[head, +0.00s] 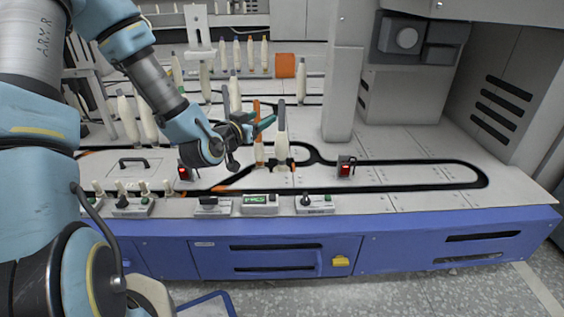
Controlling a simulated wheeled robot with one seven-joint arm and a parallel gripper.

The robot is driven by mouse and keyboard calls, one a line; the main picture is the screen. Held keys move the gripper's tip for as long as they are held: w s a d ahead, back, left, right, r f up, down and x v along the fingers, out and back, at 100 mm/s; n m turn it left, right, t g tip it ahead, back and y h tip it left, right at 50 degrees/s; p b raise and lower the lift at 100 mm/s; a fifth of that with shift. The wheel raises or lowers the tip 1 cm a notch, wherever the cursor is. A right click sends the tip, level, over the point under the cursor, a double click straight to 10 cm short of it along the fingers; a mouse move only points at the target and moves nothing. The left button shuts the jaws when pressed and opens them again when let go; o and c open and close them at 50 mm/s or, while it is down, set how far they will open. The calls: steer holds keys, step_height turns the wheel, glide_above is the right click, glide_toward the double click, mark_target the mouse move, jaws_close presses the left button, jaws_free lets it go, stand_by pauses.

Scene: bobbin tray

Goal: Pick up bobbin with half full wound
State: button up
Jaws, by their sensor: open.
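A bobbin (281,150) stands upright on the machine's worktop near the picture's middle. Cream thread covers its lower part and its grey upper tube looks bare, so it appears about half wound. An orange bobbin (258,152) with little or no thread stands just left of it. My gripper (268,122) comes in from the left at the height of the bobbins' upper parts. Its teal fingers are open and reach toward the grey tube. They overlap the orange bobbin in the picture, and I cannot tell whether they touch either bobbin.
Several cream-wound bobbins stand behind and to the left, one (301,80) at the back. An orange block (285,65) sits at the back. Small control boxes (315,204) line the front edge. A pillar (343,80) stands to the right. The right worktop (420,175) is mostly clear.

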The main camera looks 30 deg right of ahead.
mark_target(280, 111)
steer(key=shift+t+h, duration=0.5)
steer(key=shift+h, duration=0.1)
steer(key=w+d+b, duration=0.1)
steer(key=w+d+f+b, duration=0.1)
steer(key=d, duration=0.1)
steer(key=w+d+b, duration=0.1)
steer(key=d, duration=0.1)
steer(key=shift+d+f, duration=0.25)
steer(key=shift+f, duration=0.05)
steer(key=b+x, duration=0.1)
steer(key=x, duration=0.1)
steer(key=b+x, duration=0.1)
steer(key=x, duration=0.1)
steer(key=shift+w+d+f+b, duration=0.25)
steer(key=shift+w+d+b, duration=0.05)
steer(key=shift+b, duration=0.1)
steer(key=shift+w+d, duration=0.15)
steer(key=shift+d, duration=0.1)
steer(key=shift+r, duration=0.1)
steer(key=shift+c, duration=0.3)
jaws_close()
